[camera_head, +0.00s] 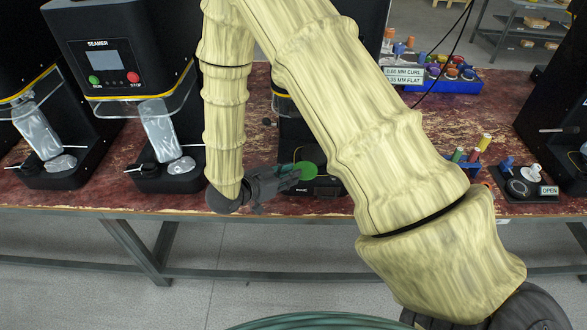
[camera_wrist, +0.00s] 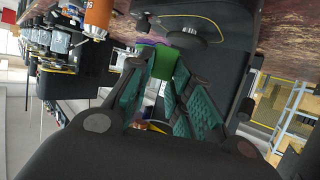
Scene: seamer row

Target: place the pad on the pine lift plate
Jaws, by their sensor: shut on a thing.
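My gripper (camera_head: 290,178) is low in front of a black seamer, at the bench's front edge. It is shut on a green pad (camera_head: 307,170), which shows between the fingertips in the wrist view (camera_wrist: 164,62). The gripper (camera_wrist: 163,66) has teal-lined fingers. Just beyond the pad in the wrist view is a round grey plate (camera_wrist: 184,39) on a black machine base; I cannot tell if it is the pine lift plate. In the head view my arm hides much of this seamer. I cannot tell whether the pad touches anything below it.
A blue tray (camera_head: 452,80) of coloured parts is at back right. Coloured tubes (camera_head: 472,150) and a small black stand marked OPEN (camera_head: 520,188) are at right. An orange cylinder (camera_wrist: 98,14) shows in the wrist view.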

